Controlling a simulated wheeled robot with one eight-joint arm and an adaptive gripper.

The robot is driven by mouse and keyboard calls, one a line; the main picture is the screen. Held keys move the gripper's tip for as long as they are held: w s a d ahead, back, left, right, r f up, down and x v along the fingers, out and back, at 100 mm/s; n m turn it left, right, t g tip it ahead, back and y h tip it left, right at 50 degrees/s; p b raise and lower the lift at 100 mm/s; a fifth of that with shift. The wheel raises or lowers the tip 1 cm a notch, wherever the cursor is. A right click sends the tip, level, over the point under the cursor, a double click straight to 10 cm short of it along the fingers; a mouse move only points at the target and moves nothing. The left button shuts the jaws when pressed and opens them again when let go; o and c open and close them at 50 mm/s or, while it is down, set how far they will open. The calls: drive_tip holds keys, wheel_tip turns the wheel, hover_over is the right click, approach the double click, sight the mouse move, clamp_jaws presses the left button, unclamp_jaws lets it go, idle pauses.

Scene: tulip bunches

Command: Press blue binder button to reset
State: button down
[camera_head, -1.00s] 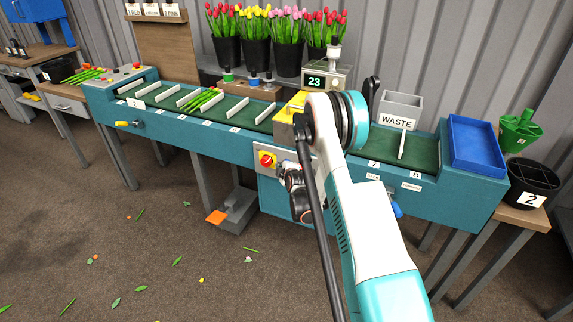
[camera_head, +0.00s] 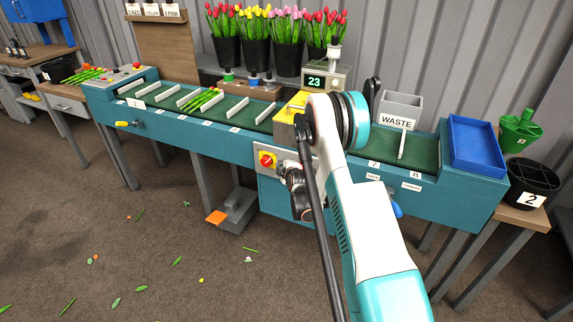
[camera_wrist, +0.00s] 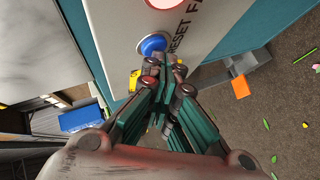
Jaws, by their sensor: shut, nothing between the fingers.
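In the wrist view, the round blue button (camera_wrist: 152,45) sits on a pale grey panel (camera_wrist: 200,22) beside black lettering that reads "RESET FA…". My gripper (camera_wrist: 160,66) is shut and empty. Its fingertips are at the lower edge of the blue button, and I cannot tell whether they touch it. In the head view, the panel (camera_head: 262,148) is on the front of the teal conveyor bench, and my arm hides the blue button there.
A red round part (camera_wrist: 166,3) is at the top of the wrist view. An orange foot pedal (camera_head: 216,217) is on the floor below. The teal conveyor (camera_head: 340,187) runs along both sides.

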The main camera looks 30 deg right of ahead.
idle(0.6)
drive_tip(key=shift+s+a, duration=0.45)
drive_tip(key=shift+a, duration=0.15)
drive_tip(key=shift+s+a, duration=0.8)
drive_tip(key=shift+a, duration=0.2)
drive_tip(key=shift+s+a, duration=0.75)
drive_tip(key=shift+a, duration=0.2)
drive_tip(key=shift+r, duration=0.1)
drive_tip(key=s+a+r+m+g+y, duration=0.15)
drive_tip(key=s+a+r, duration=0.25)
drive_tip(key=r, duration=0.4)
drive_tip(key=s+a+r+m, duration=0.2)
drive_tip(key=s+a+r, duration=0.15)
drive_tip(key=r, duration=0.55)
drive_tip(key=s+a+r+m+g+y, duration=0.1)
drive_tip(key=s+a+r+m, duration=0.2)
drive_tip(key=r, duration=0.5)
drive_tip(key=s+a+r+m+g, duration=0.1)
drive_tip(key=s+a, duration=0.1)
drive_tip(key=s, duration=0.8)
drive_tip(key=s+a+r+m+g, duration=0.1)
drive_tip(key=s+a+r+m, duration=0.1)
drive_tip(key=s, duration=0.9)
drive_tip(key=s+a+r+m+g, duration=0.1)
drive_tip(key=s+a, duration=0.3)
drive_tip(key=s, duration=0.7)
drive_tip(key=shift+r+m, duration=0.3)
drive_tip(key=shift+m, duration=0.45)
